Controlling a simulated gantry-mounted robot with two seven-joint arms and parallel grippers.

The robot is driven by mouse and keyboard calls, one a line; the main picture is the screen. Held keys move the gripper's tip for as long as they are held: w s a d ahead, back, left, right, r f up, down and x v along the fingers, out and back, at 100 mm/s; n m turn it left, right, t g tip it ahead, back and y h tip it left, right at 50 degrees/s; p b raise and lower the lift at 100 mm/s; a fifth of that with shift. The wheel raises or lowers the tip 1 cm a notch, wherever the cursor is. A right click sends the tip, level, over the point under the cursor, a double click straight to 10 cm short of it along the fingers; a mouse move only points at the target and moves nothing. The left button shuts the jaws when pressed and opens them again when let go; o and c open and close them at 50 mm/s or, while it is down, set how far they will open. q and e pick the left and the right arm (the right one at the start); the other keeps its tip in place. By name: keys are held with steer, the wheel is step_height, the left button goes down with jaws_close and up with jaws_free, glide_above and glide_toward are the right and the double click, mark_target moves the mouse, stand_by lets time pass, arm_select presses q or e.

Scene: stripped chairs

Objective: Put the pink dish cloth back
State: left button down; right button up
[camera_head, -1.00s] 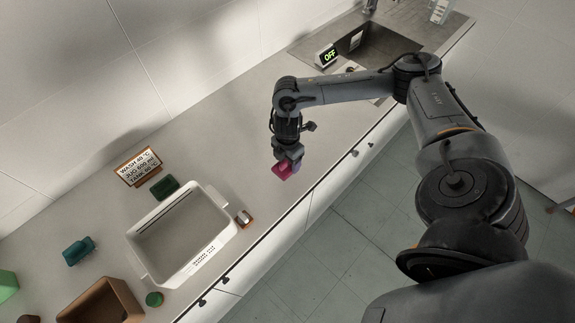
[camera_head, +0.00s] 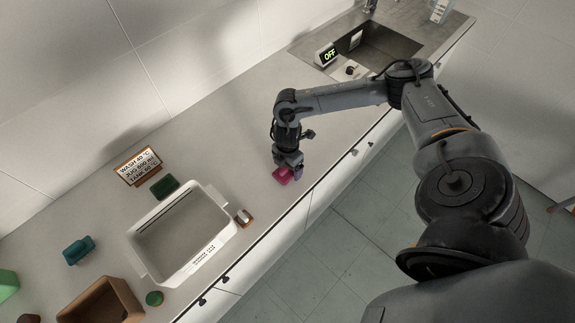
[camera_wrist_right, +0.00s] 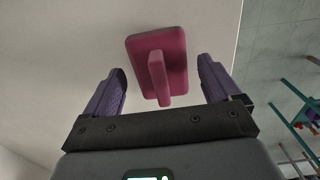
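The pink dish cloth (camera_head: 283,175) lies on the counter near its front edge. In the right wrist view the cloth (camera_wrist_right: 158,60) is a flat pink rectangle with a raised pink ridge in its middle. My right gripper (camera_head: 289,172) is over the cloth, pointing down. In the wrist view its two purple-padded fingers (camera_wrist_right: 163,85) are open, one on each side of the ridge, with visible gaps to it. The fingertips partly cover the cloth in the head view. My left gripper is not in view.
A white tub (camera_head: 151,272) stands left of the cloth, with a small brown-and-white item (camera_head: 244,217) beside it. A sign (camera_head: 138,166), green blocks and a brown box (camera_head: 88,303) are farther left. A sink (camera_head: 385,47) and an "OFF" display (camera_head: 327,55) are at the back right. Counter around the cloth is clear.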

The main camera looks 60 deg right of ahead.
steer(key=shift+r, duration=0.15)
step_height(320, 180, up, 11)
steer(key=p, duration=0.1)
steer(key=w+a+f+n+t+y, duration=0.1)
steer(key=a, duration=0.5)
steer(key=w+a+f+n+t+y, duration=0.1)
steer(key=w+a, duration=0.1)
steer(key=a, duration=0.5)
steer(key=w+a+f+n+t, duration=0.1)
steer(key=a+f, duration=0.1)
steer(key=a, duration=0.5)
steer(key=shift+w+t+y, duration=0.15)
steer(key=shift+t+y, duration=0.15)
steer(key=shift+y, duration=0.1)
steer(key=shift+t+y, duration=0.6)
steer(key=a, duration=0.6)
steer(key=shift+w+r, duration=0.15)
steer(key=shift+r, duration=0.1)
steer(key=a+r+m+t, duration=0.2)
steer(key=a+r+m, duration=0.1)
steer(key=a, duration=0.4)
steer(key=s+d+f+m+g+h, duration=0.2)
steer(key=s+d+m+g+h, duration=0.1)
steer(key=s+d+m, duration=0.7)
steer(key=s+m, duration=0.2)
steer(key=s, duration=0.2)
steer(key=shift+s+d+m+h, duration=0.2)
steer(key=shift+s+m+h, duration=0.1)
steer(key=shift+h, duration=0.1)
